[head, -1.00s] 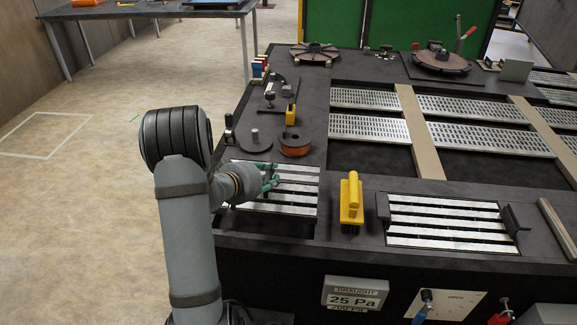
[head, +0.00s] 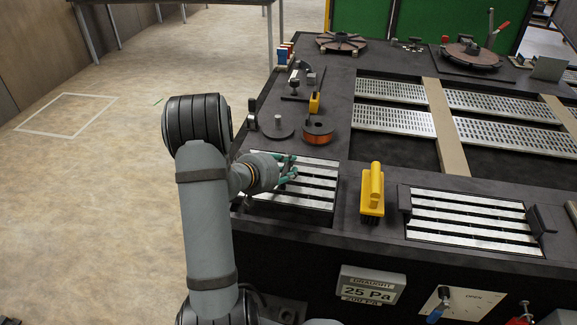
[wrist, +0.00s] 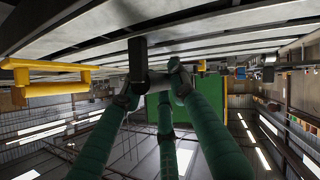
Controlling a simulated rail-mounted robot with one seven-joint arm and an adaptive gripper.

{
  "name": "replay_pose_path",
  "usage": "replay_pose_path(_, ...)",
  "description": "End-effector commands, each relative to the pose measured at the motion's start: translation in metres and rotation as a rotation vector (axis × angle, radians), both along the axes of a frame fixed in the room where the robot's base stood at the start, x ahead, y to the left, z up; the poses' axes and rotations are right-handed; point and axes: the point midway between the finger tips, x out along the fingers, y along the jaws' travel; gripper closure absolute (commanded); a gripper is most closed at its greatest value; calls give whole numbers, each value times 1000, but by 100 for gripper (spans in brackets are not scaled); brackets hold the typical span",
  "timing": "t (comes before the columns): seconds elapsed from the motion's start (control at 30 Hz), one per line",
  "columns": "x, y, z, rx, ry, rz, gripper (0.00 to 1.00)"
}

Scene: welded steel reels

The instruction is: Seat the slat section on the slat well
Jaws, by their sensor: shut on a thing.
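The slat section (head: 318,196), a panel of bright metal slats with dark gaps, lies at the bench's left front corner in the head view. My gripper (head: 290,168) is over its upper part, with green fingers. In the wrist view my gripper (wrist: 158,84) is shut on a dark upright block (wrist: 138,58) that meets the slats, apparently the section's handle. A dark recess, apparently the slat well (head: 283,213), shows along the section's front edge. Whether the section is down in it or slightly above I cannot tell. My arm and hand hide the section's left side.
A yellow brush (head: 373,190) stands just right of the section. Farther right is another slatted panel (head: 470,218) with a dark upright at each end. An orange-wound spool (head: 317,130) and a dark disc with a peg (head: 277,127) stand behind my gripper.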

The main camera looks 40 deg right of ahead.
Motion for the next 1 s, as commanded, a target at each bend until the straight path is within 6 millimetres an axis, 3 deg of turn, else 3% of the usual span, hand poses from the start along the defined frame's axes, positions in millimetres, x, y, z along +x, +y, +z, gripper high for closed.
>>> replay_pose_path(0.5,2,-1,-29,-8,-4,3,100)
replay_pose_path(1.0,2,-1,-32,-8,-4,3,100)
